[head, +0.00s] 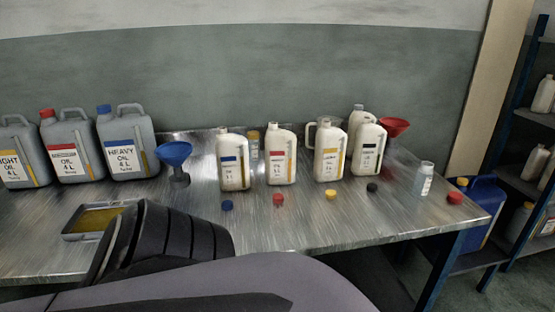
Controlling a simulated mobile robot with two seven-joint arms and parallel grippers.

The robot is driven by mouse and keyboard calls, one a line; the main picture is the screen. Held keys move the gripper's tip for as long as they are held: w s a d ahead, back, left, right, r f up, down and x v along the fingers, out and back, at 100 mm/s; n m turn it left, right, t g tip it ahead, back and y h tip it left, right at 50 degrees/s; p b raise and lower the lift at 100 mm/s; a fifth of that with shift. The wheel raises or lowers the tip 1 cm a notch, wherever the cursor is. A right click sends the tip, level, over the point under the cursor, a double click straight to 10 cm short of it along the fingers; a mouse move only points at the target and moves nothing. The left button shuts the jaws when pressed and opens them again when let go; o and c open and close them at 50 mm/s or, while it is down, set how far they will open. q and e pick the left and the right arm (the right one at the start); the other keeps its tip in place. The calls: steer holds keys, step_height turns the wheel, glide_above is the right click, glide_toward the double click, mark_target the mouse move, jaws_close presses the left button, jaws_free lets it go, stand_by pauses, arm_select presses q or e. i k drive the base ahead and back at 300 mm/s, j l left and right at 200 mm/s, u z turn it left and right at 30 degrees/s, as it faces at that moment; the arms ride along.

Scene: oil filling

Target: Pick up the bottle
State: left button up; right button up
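Several white oil bottles stand upright and uncapped in a row on the metal table. They are the blue-label bottle (233,176), the red-label bottle (281,170), the yellow-label bottle (329,166) and the dark-label bottle (369,153). Another white bottle (358,112) is partly hidden behind the last one. A small clear bottle (423,180) with a pale label stands near the table's right end. The task does not say which bottle is meant. Neither gripper is in view; dark and grey links of my own body cover the lower left and bottom.
Loose caps in blue (227,205), red (278,200), yellow (330,195) and black (372,187) lie before the bottles. A blue funnel (174,154), large grey cans (128,148) and an oil-filled tray (72,237) are left. A red funnel (395,126) stands behind, right.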

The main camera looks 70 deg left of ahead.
mark_target(280, 145)
steer(key=u, duration=2.1)
